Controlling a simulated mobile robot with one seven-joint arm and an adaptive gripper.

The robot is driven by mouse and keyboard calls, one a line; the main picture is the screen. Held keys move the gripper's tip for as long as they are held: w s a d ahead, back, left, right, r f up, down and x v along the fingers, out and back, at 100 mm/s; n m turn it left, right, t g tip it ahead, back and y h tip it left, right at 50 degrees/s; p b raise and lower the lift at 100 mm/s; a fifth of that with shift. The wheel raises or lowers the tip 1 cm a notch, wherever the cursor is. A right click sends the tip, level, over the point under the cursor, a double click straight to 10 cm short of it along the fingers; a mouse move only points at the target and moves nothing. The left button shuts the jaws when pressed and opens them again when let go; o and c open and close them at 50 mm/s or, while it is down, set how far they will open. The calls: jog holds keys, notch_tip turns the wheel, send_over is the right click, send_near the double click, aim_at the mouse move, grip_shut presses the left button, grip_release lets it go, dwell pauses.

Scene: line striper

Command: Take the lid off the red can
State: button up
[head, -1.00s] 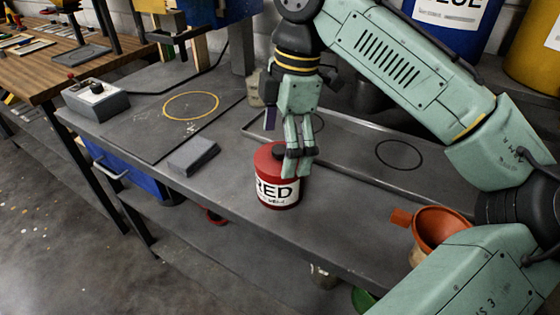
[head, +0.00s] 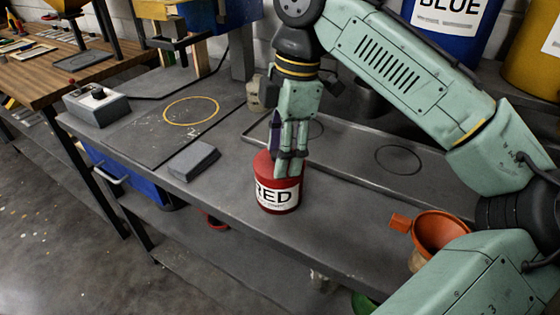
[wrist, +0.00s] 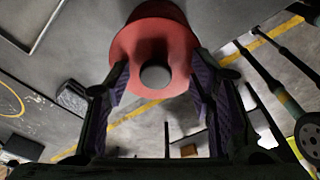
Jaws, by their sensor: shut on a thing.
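The red can (head: 280,198) stands upright on the grey bench, its white RED label facing the front. My gripper (head: 287,168) points down at the can's top and its fingers cover much of it. In the wrist view the round red top with its dark round knob, the lid (wrist: 155,76), lies between the two fingers of my gripper (wrist: 158,85). The fingers are shut on the lid. I cannot see any gap between lid and can.
A grey block (head: 194,160) lies left of the can. A shallow tray (head: 345,150) with a black ring is behind it. An orange funnel (head: 440,232) stands to the right, by my arm. A yellow ring (head: 191,110) marks a bare mat at the left.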

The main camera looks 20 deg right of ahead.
jog(key=shift+f, duration=0.2)
jog(key=c, duration=0.6)
jog(key=shift+c, duration=0.3)
